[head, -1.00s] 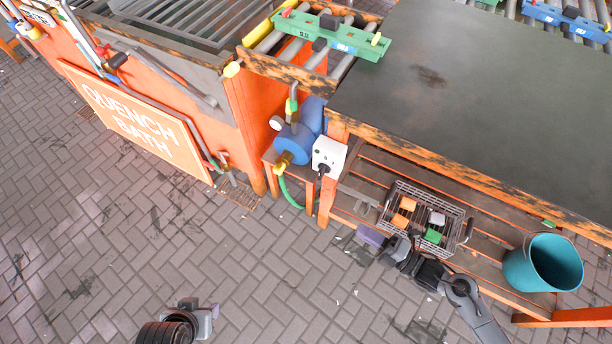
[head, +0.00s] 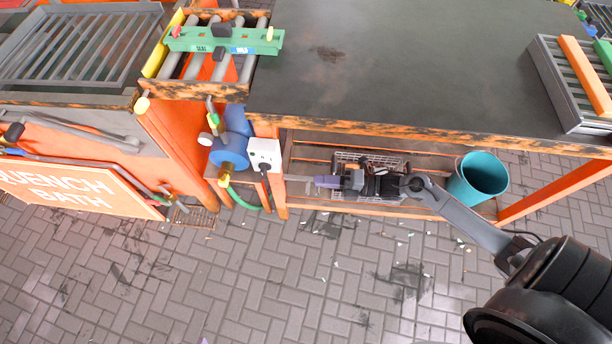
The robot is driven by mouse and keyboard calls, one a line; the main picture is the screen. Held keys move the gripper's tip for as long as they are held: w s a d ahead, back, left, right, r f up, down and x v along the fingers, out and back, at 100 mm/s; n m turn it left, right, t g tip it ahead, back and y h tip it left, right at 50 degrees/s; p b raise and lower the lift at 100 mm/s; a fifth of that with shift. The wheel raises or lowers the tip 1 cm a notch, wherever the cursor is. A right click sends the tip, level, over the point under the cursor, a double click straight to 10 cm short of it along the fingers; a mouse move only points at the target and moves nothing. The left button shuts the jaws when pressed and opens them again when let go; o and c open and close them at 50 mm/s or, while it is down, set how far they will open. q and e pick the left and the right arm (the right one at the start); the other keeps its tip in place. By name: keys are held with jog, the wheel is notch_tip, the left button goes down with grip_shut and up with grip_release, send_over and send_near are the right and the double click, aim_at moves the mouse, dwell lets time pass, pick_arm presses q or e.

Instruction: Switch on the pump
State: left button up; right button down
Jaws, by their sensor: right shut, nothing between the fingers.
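The pump (head: 236,122) is a blue motor with a brass fitting, a gauge and a green hose, standing on a small orange stand left of the bench. Beside it on the bench leg is a white socket box (head: 264,149) with a black plug and cord at its lower part. Its switch is too small to make out. My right gripper (head: 289,178) is shut and empty, pointing left, a little right of and below the box in the picture. I cannot tell whether it touches the leg. Only a purple sliver, apparently of my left gripper (head: 205,341), shows at the bottom edge.
A wire basket (head: 398,160) sits on the lower shelf, partly hidden behind my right arm. A teal bucket (head: 478,176) stands to its right. The dark bench top (head: 400,70) overhangs the shelf. The quench bath sign (head: 70,188) is at left.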

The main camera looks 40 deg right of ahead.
jog(key=b, duration=0.4)
send_near(264, 171)
jog(key=w+a+f, duration=0.3)
jog(key=w+a, duration=0.1)
jog(key=w, duration=0.1)
jog(key=shift+a+f, duration=0.3)
jog(key=shift+a, duration=0.05)
jog(key=shift+f+y+b, duration=0.2)
jog(key=shift+y+b, duration=0.1)
jog(key=shift+b, duration=0.25)
jog(key=shift+t, duration=0.3)
